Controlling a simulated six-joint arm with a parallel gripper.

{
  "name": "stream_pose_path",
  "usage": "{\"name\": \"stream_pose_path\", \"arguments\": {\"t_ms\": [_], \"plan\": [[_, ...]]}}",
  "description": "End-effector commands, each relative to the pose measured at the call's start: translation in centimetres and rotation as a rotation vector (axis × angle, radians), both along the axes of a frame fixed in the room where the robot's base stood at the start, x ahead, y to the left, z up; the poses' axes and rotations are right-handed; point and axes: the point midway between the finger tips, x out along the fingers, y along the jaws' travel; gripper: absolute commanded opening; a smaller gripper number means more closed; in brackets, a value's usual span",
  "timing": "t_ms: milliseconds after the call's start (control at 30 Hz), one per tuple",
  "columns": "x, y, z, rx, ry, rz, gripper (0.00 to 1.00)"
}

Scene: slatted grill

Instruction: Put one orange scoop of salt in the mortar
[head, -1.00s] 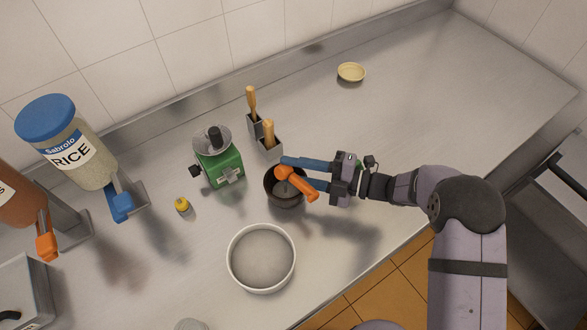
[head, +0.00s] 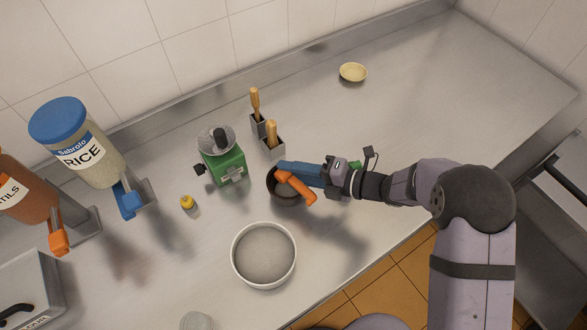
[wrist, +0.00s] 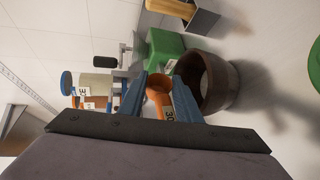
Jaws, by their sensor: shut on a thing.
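My gripper (head: 287,171), with blue fingers, is shut on the orange scoop (head: 297,189). In the wrist view the scoop (wrist: 158,92) sits between the two blue fingers, with a number on its handle. The dark brown mortar (head: 279,199) stands on the counter directly below, and the scoop overlaps its opening in the head view. The mortar (wrist: 225,85) is just right of the fingers in the wrist view. I cannot tell whether salt is in the scoop or the mortar. A white bowl (head: 236,267) with a greyish inside stands in front; its contents are unclear.
A green grinder (head: 226,168) and two small holders with wooden handles (head: 271,134) stand behind the mortar. A yellow-topped shaker (head: 188,203), a rice dispenser (head: 85,150) and an orange-fronted dispenser (head: 25,205) are left. A small yellow dish (head: 353,72) is far back; the right counter is clear.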

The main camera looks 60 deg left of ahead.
Motion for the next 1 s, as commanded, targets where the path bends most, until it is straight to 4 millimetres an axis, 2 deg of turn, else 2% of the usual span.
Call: {"name": "stream_pose_path", "arguments": {"t_ms": [400, 833, 1000], "plan": [[-1.01, -0.20, -0.12, 0.080, -0.391, 0.001, 0.09], [-1.05, -0.22, 0.10, 0.090, -0.438, 0.001, 0.09], [-1.10, -0.21, 0.19, 0.110, -0.530, 0.000, 0.09]]}}
